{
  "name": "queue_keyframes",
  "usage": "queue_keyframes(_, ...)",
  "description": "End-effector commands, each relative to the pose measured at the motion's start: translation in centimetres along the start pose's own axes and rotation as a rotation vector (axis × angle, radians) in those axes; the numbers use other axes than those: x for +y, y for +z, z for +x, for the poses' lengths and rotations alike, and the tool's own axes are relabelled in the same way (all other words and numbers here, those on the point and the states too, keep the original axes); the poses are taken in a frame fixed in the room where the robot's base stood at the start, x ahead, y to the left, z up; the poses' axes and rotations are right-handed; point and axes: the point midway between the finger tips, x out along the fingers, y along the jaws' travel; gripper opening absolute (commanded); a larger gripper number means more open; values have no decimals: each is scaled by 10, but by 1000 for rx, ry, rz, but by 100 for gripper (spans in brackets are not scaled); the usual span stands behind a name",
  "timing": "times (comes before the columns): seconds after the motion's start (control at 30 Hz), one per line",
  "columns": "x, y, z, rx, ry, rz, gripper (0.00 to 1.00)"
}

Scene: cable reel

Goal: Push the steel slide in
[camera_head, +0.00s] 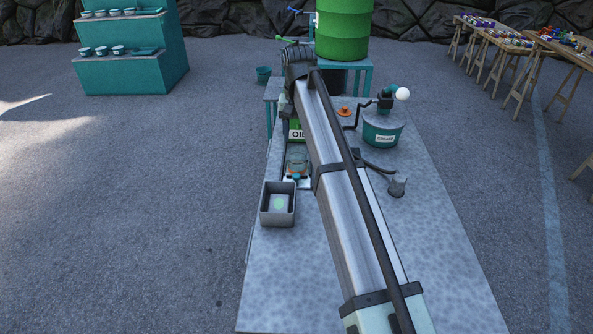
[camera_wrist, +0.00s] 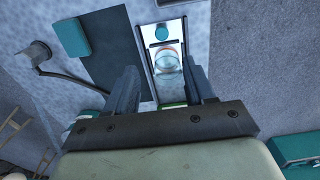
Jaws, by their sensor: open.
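A pale, steel-looking framed plate (camera_wrist: 150,35) shows in the wrist view, with a round teal knob (camera_wrist: 162,32) and a clear round cup-like part (camera_wrist: 167,62) on it. I take this for the unit with the steel slide, but I cannot tell the slide itself apart. In the head view the same unit (camera_head: 297,167) seems to stand on the bench behind the grey bin. My gripper (camera_wrist: 160,66) is open, its two fingers either side of the plate in the picture, with nothing visible held. Whether they touch anything is unclear. My arm hides the gripper in the head view.
A grey open bin (camera_head: 278,203) stands at the bench's left edge. A green-labelled box (camera_head: 296,130) is partly behind my arm. The bench front (camera_head: 285,275) is clear.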

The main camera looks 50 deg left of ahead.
Motion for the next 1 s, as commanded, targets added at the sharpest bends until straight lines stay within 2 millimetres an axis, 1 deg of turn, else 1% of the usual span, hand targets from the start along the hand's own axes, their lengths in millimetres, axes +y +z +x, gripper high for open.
queue_keyframes(0.03, -3, 0, 0, -1, -1, 0, 54)
queue_keyframes(0.17, -4, 1, 9, -2, -1, 2, 54)
queue_keyframes(0.37, -3, 2, 40, -3, -1, 1, 54)
queue_keyframes(0.7, -3, 2, 99, -2, -1, 1, 54)
queue_keyframes(0.8, -3, 2, 113, -2, -1, 1, 54)
queue_keyframes(1.0, -4, 1, 131, -1, -1, 1, 54)
